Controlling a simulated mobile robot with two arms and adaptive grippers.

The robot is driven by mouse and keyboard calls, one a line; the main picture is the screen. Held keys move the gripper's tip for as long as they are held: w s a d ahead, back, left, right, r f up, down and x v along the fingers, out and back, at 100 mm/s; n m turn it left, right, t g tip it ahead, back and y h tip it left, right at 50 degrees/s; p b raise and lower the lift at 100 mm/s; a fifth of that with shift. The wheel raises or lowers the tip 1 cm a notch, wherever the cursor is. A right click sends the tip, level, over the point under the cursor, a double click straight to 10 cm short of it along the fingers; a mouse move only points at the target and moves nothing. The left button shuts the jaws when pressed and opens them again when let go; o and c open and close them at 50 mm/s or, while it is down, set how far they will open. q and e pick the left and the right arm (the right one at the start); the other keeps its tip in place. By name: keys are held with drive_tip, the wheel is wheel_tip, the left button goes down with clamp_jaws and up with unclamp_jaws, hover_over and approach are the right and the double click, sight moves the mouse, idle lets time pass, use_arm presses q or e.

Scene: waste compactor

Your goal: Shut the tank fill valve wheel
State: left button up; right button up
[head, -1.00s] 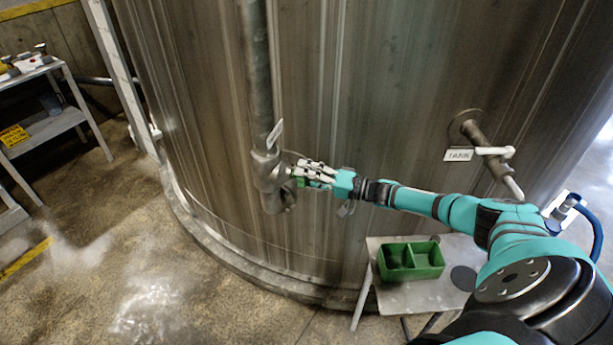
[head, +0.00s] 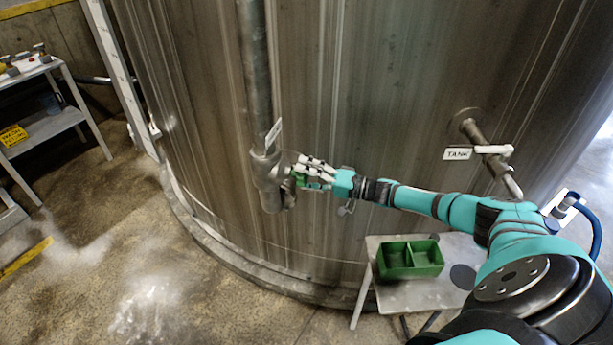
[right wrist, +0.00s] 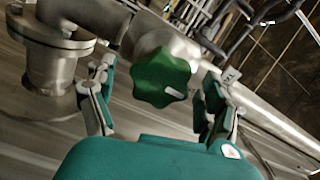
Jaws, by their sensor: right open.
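The green valve wheel (right wrist: 161,77) shows in the right wrist view, lobed, with a white mark, on a grey metal valve body. In the head view the valve body (head: 268,175) sits at the lower end of a vertical pipe against the tank, and the wheel (head: 300,179) is partly hidden by the fingers. My right gripper (head: 312,172) is at the wheel, coming from the right. In the right wrist view the fingers of my right gripper (right wrist: 160,105) are open, one on each side of the wheel, with gaps between. My left gripper is not in view.
The big metal tank (head: 400,80) fills the background. A green two-part bin (head: 410,260) stands on a small table (head: 400,295) below my right arm. A tap with a "TANK" label (head: 457,154) sticks out at the right. A shelf (head: 45,125) stands at the left; the floor between is clear.

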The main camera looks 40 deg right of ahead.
drive_tip(key=v, duration=1.2)
